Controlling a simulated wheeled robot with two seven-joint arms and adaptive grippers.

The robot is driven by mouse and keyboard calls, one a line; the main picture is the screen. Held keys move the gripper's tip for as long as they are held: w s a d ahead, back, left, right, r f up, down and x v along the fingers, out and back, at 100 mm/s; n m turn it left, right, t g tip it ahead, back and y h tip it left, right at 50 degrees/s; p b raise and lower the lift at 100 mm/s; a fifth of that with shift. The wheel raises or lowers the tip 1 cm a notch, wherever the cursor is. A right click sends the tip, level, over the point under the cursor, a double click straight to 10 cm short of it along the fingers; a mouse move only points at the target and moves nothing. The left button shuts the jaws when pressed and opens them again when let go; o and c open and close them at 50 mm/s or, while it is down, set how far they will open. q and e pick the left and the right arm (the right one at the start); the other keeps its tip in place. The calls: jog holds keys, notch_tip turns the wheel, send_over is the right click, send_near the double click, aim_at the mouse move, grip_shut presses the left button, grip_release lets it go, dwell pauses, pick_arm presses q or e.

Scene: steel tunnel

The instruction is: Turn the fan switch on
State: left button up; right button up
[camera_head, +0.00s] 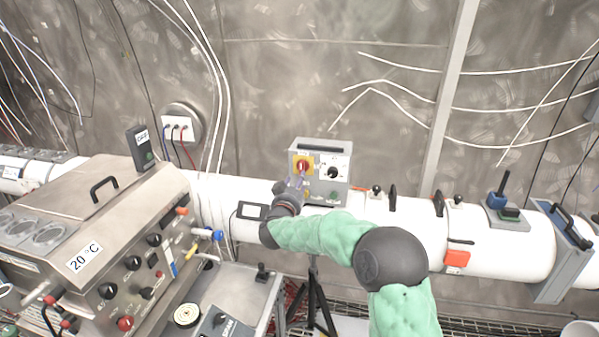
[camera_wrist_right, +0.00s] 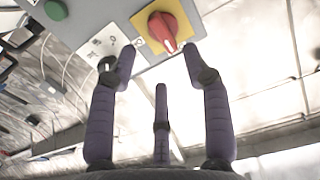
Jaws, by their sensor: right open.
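A grey control box (camera_head: 340,187) stands on the white pipe in the head view. It has a red rotary switch (camera_head: 302,166) on a yellow plate at its upper left. In the right wrist view the red switch (camera_wrist_right: 163,30) shows at the top, its handle slanting toward the lower right. My right gripper (camera_head: 297,183) is in front of the box, just below the switch. In the wrist view its fingers (camera_wrist_right: 160,62) are spread open and empty, with the switch beyond the gap between them. Contact with the switch is not visible. My left gripper is not in view.
The box also carries a black knob (camera_head: 333,172) on a white plate and a green button (camera_wrist_right: 56,10). A metal machine (camera_head: 110,215) with knobs stands at left. The white pipe (camera_head: 400,215) with valves runs behind my right arm. Cables hang on the wall.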

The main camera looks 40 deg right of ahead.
aim_at(302, 168)
jog(key=x, duration=0.8)
jog(key=shift+s, duration=0.15)
grip_shut()
